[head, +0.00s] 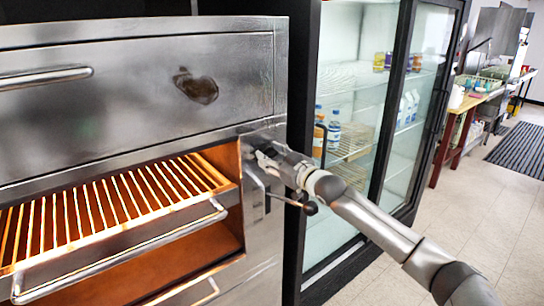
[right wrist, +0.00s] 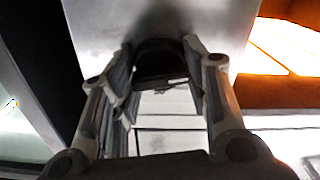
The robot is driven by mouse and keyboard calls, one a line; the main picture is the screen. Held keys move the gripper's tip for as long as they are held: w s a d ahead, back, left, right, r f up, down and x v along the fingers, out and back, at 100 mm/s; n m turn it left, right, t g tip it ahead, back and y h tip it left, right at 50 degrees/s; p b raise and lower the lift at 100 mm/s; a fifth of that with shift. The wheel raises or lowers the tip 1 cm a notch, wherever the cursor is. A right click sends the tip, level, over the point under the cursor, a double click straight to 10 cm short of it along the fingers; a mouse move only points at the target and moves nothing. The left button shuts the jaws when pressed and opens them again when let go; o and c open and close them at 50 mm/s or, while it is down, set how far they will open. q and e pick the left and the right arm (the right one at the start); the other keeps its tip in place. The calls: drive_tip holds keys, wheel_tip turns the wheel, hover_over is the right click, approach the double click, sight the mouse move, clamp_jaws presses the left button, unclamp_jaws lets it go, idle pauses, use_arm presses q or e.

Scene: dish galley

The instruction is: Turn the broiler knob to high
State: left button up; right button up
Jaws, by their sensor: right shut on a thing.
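The broiler (head: 130,120) is a stainless steel unit on the left of the head view, with a glowing orange grill rack (head: 110,205) in its open cavity. My right gripper (head: 258,152) is at the steel panel just right of the cavity. In the right wrist view, a dark round knob (right wrist: 157,58) sits between the fingertips of my right gripper (right wrist: 160,52), against the steel face. The fingers are shut on it. The gripper hides the knob in the head view, and its setting cannot be read. My left gripper is not in view.
A black-ball lever (head: 308,207) sticks out just below my right gripper. A bar handle (head: 130,250) crosses the broiler opening. A glass-door fridge (head: 375,120) with bottles stands to the right. The tiled floor (head: 475,215) farther right is open.

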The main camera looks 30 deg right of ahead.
sight(265, 121)
drive_tip(key=shift+n, duration=0.3)
drive_tip(key=o, duration=1.1)
drive_tip(key=shift+r, duration=0.1)
wheel_tip(265, 121, up, 10)
drive_tip(key=shift+f, duration=0.15)
idle(0.4)
